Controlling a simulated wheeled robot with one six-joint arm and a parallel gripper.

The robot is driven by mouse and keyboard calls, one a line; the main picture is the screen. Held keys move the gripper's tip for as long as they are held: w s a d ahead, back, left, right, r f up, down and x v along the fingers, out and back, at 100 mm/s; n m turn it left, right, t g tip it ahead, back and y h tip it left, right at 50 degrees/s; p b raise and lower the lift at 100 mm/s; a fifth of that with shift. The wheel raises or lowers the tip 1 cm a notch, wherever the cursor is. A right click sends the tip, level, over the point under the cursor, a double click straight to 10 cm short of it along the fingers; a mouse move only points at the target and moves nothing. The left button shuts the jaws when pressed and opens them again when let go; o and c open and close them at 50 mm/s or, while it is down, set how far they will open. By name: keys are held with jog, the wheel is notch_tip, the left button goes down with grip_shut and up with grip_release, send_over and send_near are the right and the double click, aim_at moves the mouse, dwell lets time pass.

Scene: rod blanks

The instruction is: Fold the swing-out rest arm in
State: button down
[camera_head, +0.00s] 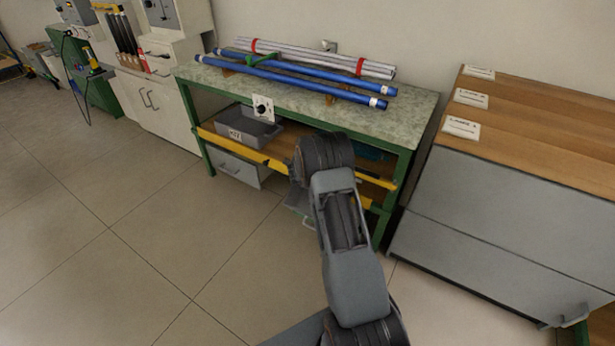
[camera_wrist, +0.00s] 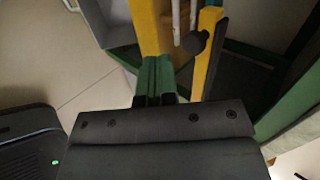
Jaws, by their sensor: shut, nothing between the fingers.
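In the wrist view a yellow bar (camera_wrist: 208,52) with a round black knob (camera_wrist: 194,42) runs toward the camera; it looks like the swing-out rest arm. It stands out at an angle to a second yellow bar (camera_wrist: 146,24). My gripper (camera_wrist: 155,66) is shut and empty, its green fingers together, left of and below the knob with a gap in the picture. I cannot tell the depth between them. In the head view my own arm covers the gripper and part of the yellow front rail (camera_head: 246,150) of the green bench; the rest arm cannot be made out clearly there.
Blue rods (camera_head: 305,80) and pale rods lie on the bench top (camera_head: 416,103). A grey bin (camera_head: 240,128) sits on the lower shelf. A wood-topped grey cabinet (camera_head: 500,200) stands close on the right. The floor (camera_head: 130,240) at left front is clear.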

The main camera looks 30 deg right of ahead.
jog(key=p+v, duration=0.1)
jog(key=v, duration=0.8)
jog(key=shift+w+a+r+p, duration=0.15)
jog(key=shift+a+r+p, duration=0.05)
jog(key=shift+p, duration=0.1)
